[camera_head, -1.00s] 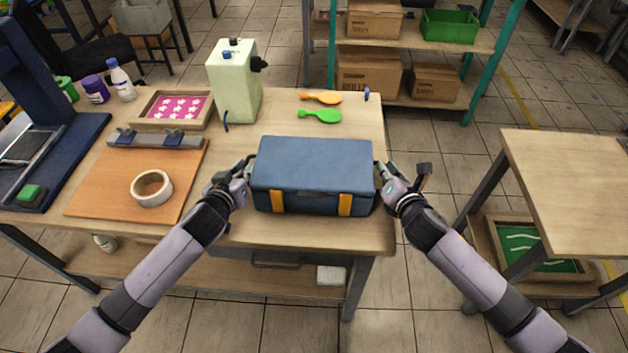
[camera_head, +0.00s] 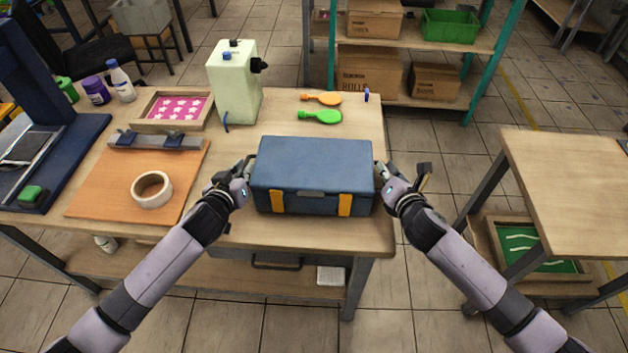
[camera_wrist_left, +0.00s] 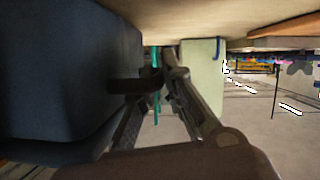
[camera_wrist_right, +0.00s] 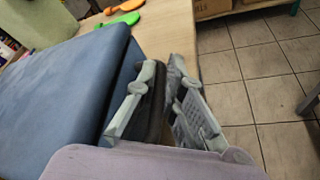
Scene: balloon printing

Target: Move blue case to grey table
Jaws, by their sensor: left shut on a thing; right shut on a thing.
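The blue case (camera_head: 312,168) with two yellow-orange latches is upright at the front right of the wooden workbench (camera_head: 345,232). I cannot tell whether it rests on the top or hangs just above it. My left gripper (camera_head: 246,168) is shut on the case's left side handle. My right gripper (camera_head: 381,172) is shut on its right side handle; a dark handle (camera_wrist_right: 154,105) shows between the fingers in the right wrist view. The case also fills the left of the left wrist view (camera_wrist_left: 60,70). A table with a wood-coloured top (camera_head: 580,180) and dark grey legs stands at the right.
A tape roll (camera_head: 152,189) sits on a board at left.

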